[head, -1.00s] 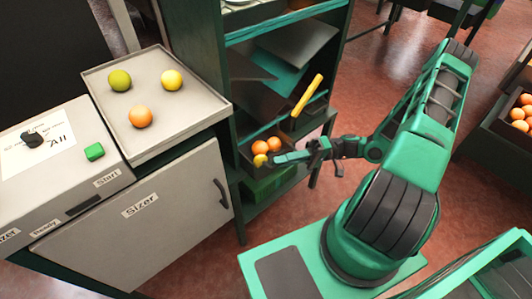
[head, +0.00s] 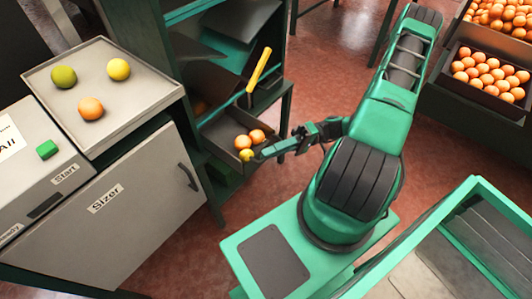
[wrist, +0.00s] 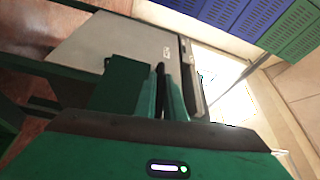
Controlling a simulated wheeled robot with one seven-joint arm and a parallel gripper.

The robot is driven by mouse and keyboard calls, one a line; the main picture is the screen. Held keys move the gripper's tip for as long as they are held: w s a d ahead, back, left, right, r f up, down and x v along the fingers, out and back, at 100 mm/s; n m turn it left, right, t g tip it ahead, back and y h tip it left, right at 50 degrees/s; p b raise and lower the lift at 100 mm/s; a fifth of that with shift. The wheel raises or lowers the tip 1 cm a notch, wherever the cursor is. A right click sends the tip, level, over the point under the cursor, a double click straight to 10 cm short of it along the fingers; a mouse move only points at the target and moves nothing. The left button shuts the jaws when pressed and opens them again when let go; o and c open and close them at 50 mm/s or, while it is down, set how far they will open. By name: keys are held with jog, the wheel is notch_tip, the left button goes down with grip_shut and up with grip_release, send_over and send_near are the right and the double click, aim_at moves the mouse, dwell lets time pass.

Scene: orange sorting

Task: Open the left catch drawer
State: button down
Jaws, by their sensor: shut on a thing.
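The catch drawer (head: 222,127) is a dark, open-topped tray low in the green sorting rack. It stands pulled part way out. Two oranges (head: 250,138) and a yellow fruit (head: 246,155) show at its front end. My gripper (head: 268,152) is at the drawer's front edge, shut on the drawer. The handle itself is hidden behind the fingers. In the wrist view my gripper (wrist: 172,92) shows its fingers close together, and what lies between them is too small to tell.
A yellow bar (head: 259,70) slants above the drawer on the rack. The sizer cabinet (head: 125,195) stands to the left, with a tray (head: 140,97) of three fruits on top. A crate of oranges (head: 488,82) is at the right.

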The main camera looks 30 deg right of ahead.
jog(key=c, duration=1.8)
grip_release()
jog(key=shift+w+f, duration=0.1)
jog(key=shift+c, duration=0.2)
jog(key=shift+a, duration=0.1)
jog(key=d, duration=1.1)
jog(key=shift+s+f, duration=0.35)
jog(key=shift+f, duration=0.05)
jog(key=s+r+m+h, duration=0.3)
jog(key=s+r+h, duration=0.2)
jog(key=r+h, duration=0.4)
jog(key=s+r+m+g+h, duration=0.1)
jog(key=s+r+m+h, duration=0.3)
jog(key=r+h, duration=0.5)
notch_tip(320, 180, up, 7)
jog(key=shift+s+d+g+h, duration=0.15)
jog(key=shift+s+g+h, duration=0.15)
jog(key=shift+s, duration=0.15)
